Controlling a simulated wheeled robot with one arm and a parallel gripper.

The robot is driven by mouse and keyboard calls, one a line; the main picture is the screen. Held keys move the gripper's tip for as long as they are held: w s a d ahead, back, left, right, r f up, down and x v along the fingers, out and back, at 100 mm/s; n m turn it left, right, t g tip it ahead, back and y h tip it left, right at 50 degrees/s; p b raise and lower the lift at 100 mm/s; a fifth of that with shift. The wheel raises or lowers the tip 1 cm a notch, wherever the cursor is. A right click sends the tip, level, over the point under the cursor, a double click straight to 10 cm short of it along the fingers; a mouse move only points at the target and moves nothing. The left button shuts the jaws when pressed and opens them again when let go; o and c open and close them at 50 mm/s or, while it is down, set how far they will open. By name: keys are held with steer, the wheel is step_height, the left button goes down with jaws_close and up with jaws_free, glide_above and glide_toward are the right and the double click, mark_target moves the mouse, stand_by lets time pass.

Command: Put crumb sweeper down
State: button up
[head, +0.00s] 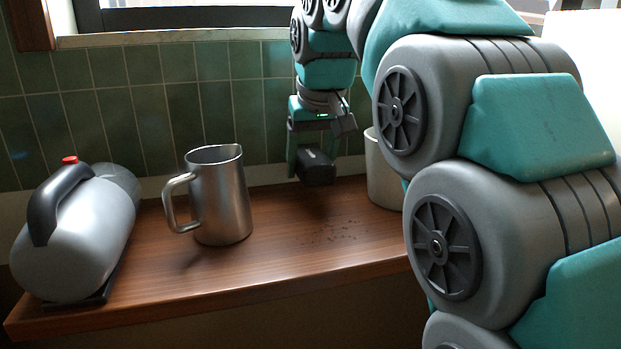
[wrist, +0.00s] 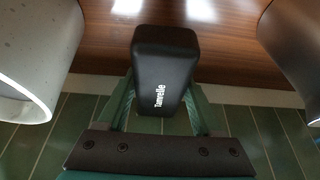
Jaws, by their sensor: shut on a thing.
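The crumb sweeper (head: 316,168) is a small black block with rounded edges. In the wrist view the sweeper (wrist: 165,62) carries the white word "Tamrelle". My gripper (head: 311,160) points down at the back of the wooden counter (head: 285,262), near the tiled wall. Its teal fingers, also in the wrist view (wrist: 162,108), are shut on the sweeper's two sides. The sweeper is between the metal pitcher and the pale canister, apart from both. I cannot tell whether its underside touches the counter.
The steel pitcher (head: 221,200) stands left of my gripper, its handle to the left. The pale speckled canister (head: 382,172) stands to the right, partly hidden by my arm. Dark crumbs (head: 335,233) lie in front of the sweeper. Front-middle counter is clear.

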mark_target(311, 197)
steer(key=shift+f, duration=1.65)
steer(key=shift+f, duration=0.25)
steer(key=o, duration=1.3)
steer(key=shift+s+f, duration=0.1)
steer(key=shift+f, duration=0.05)
steer(key=shift+d+r, duration=0.15)
steer(key=shift+r, duration=0.5)
steer(key=p+v, duration=0.1)
steer(key=v, duration=0.9)
steer(key=shift+r, duration=0.15)
steer(key=shift+s+r+p, duration=0.3)
steer(key=shift+r+p, duration=0.25)
steer(key=shift+p, duration=0.1)
